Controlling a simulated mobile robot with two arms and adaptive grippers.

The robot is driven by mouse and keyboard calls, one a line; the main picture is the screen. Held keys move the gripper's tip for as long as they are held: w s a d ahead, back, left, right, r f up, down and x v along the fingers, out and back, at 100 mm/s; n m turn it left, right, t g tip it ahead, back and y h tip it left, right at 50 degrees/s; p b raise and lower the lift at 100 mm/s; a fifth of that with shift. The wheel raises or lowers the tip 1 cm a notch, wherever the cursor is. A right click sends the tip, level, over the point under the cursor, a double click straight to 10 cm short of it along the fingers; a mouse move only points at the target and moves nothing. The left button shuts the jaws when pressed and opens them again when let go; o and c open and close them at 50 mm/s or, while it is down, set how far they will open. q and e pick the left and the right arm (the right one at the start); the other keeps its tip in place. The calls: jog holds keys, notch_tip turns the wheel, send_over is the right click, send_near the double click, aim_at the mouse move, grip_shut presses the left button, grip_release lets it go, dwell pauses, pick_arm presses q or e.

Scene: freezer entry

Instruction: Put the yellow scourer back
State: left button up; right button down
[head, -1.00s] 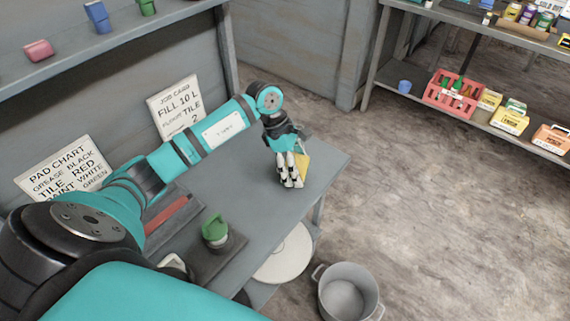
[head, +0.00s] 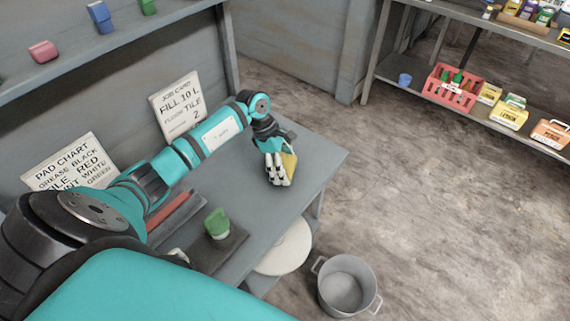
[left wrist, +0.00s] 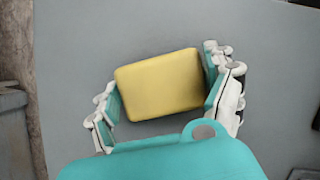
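The yellow scourer (head: 290,164) is a block between the fingers of my left gripper (head: 279,181), over the grey table (head: 315,160) near its far end. In the left wrist view the scourer (left wrist: 160,84) lies between both finger pads of the left gripper (left wrist: 165,92), which appear closed against its two sides. I cannot tell whether it is clear of the tabletop. My right gripper is not in view.
A green block (head: 216,223) sits on a dark pad (head: 228,249) nearer on the table. A pad chart (head: 72,165) and job card (head: 178,105) lean on the wall. Coloured blocks, including a pink one (head: 43,51), stand on the upper shelf. A metal pot (head: 347,287) stands on the floor.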

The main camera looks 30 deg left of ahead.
pick_arm(q)
jog(key=shift+o, duration=1)
jog(key=shift+r, duration=0.2)
jog(key=shift+a+r, duration=0.2)
jog(key=shift+r, duration=0.05)
jog(key=b+v, duration=0.3)
jog(key=v, duration=0.8)
jog(key=shift+r, duration=0.2)
